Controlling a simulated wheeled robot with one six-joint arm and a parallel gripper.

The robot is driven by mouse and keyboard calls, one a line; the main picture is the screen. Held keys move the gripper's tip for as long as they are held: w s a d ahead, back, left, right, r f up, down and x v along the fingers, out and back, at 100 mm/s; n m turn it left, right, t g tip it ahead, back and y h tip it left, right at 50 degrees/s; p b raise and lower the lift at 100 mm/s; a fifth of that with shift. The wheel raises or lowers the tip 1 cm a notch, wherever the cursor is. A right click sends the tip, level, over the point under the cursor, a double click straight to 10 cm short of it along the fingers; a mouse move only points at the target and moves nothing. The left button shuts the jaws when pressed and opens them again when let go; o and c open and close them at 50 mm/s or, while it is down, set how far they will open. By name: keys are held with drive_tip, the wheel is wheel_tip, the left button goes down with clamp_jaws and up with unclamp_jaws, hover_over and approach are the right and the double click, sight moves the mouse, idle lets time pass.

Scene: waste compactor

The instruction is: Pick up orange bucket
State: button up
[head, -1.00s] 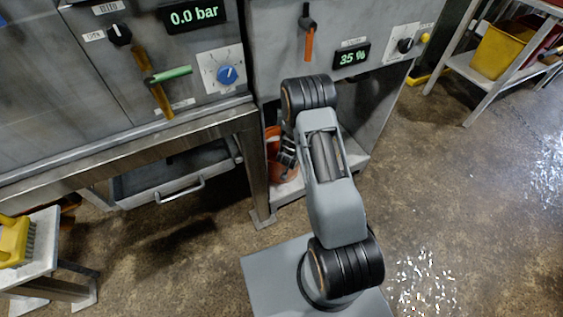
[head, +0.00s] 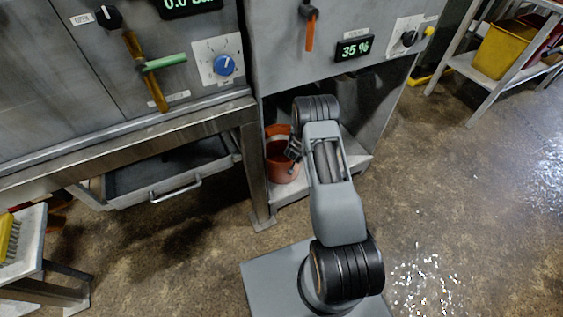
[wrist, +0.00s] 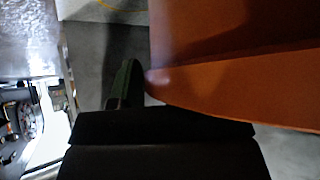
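The orange bucket (head: 281,168) stands upright on the low shelf inside the open bay under the right-hand machine panel. My gripper (head: 293,148) is at its right side near the rim, partly in front of it in the head view. In the wrist view the bucket's orange wall and rim (wrist: 235,85) fill the upper right, very close. One dark fingertip (wrist: 130,72) shows just left of the rim's edge and seems to touch or nearly touch it. The other finger is hidden, so I cannot tell whether the rim is between the fingers.
A metal post (head: 256,170) stands left of the bay, and the bay's side wall (head: 385,110) is at its right. A drawer with a handle (head: 175,187) lies left. A shelf with a yellow bin (head: 500,50) is at upper right. The floor at right is mostly clear.

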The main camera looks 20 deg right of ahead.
drive_tip(key=shift+d, duration=0.1)
clamp_jaws()
idle(0.3)
idle(1.1)
